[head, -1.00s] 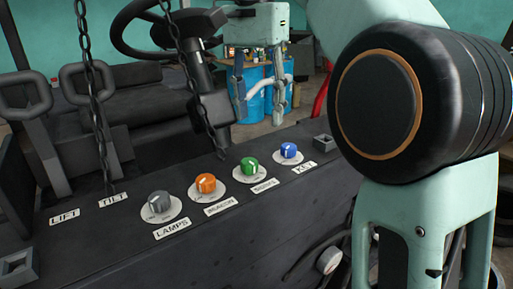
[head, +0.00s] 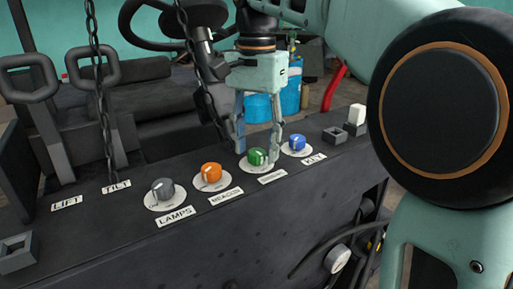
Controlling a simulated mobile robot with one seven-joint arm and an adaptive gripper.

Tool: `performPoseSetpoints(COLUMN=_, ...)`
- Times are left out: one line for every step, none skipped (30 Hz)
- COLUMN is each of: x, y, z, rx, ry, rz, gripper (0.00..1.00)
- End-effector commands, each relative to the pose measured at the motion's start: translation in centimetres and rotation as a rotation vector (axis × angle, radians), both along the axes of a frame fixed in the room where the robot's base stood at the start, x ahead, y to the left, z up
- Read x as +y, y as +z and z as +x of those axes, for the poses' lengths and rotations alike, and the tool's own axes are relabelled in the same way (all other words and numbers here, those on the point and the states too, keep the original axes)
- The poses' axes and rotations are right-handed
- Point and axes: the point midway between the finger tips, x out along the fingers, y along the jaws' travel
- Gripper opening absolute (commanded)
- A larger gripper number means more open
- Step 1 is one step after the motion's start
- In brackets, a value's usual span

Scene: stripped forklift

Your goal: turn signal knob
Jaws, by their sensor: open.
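A row of knobs on white round plates runs along the dark panel: a grey knob (head: 162,189) labelled LAMPS, an orange knob (head: 211,173), a green knob (head: 257,157) and a blue knob (head: 297,143) labelled KEY. The green knob's label (head: 272,176) is too blurred to read, so I cannot confirm which one is the signal knob. My gripper (head: 257,153) points down at the green knob, fingers apart. One finger is to the knob's left, the other at its right edge. Whether either touches it I cannot tell.
Two levers with loop handles (head: 101,68) and a hanging chain (head: 99,90) stand at the left. A second chain and the steering column are close left of my gripper. A white switch (head: 357,115) stands right of the blue knob. Blue barrels are behind.

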Motion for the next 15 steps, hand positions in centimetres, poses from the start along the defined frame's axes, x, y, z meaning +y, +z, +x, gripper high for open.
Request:
performPoseSetpoints(x=-0.01, y=-0.26, z=-0.02, rx=0.000, ry=0.000, rz=0.000, gripper=0.45)
performPoseSetpoints(x=-0.02, y=-0.34, z=-0.02, rx=0.000, ry=0.000, rz=0.000, gripper=0.45)
performPoseSetpoints(x=-0.02, y=-0.41, z=-0.02, rx=0.000, ry=0.000, rz=0.000, gripper=0.45)
performPoseSetpoints(x=-0.01, y=-0.44, z=-0.02, rx=0.000, ry=0.000, rz=0.000, gripper=0.45)
performPoseSetpoints(x=-0.01, y=-0.45, z=-0.02, rx=0.000, ry=0.000, rz=0.000, gripper=0.45)
performPoseSetpoints(x=-0.01, y=-0.45, z=-0.02, rx=0.000, ry=0.000, rz=0.000, gripper=0.45)
performPoseSetpoints(x=-0.01, y=-0.45, z=-0.02, rx=0.000, ry=0.000, rz=0.000, gripper=0.45)
performPoseSetpoints(x=-0.01, y=-0.44, z=-0.02, rx=0.000, ry=0.000, rz=0.000, gripper=0.45)
performPoseSetpoints(x=-0.01, y=-0.44, z=-0.02, rx=0.000, ry=0.000, rz=0.000, gripper=0.45)
performPoseSetpoints(x=-0.01, y=-0.43, z=-0.02, rx=0.000, ry=0.000, rz=0.000, gripper=0.45)
performPoseSetpoints(x=-0.01, y=-0.43, z=-0.02, rx=0.000, ry=0.000, rz=0.000, gripper=0.44)
performPoseSetpoints(x=-0.01, y=-0.43, z=-0.02, rx=0.000, ry=0.000, rz=0.000, gripper=0.39)
performPoseSetpoints(x=-0.01, y=-0.43, z=-0.02, rx=0.000, ry=0.000, rz=0.000, gripper=0.36)
performPoseSetpoints(x=-0.01, y=-0.43, z=-0.02, rx=0.000, ry=0.000, rz=0.000, gripper=0.33)
performPoseSetpoints(x=-0.02, y=-0.43, z=-0.01, rx=0.000, ry=0.000, rz=0.000, gripper=0.28)
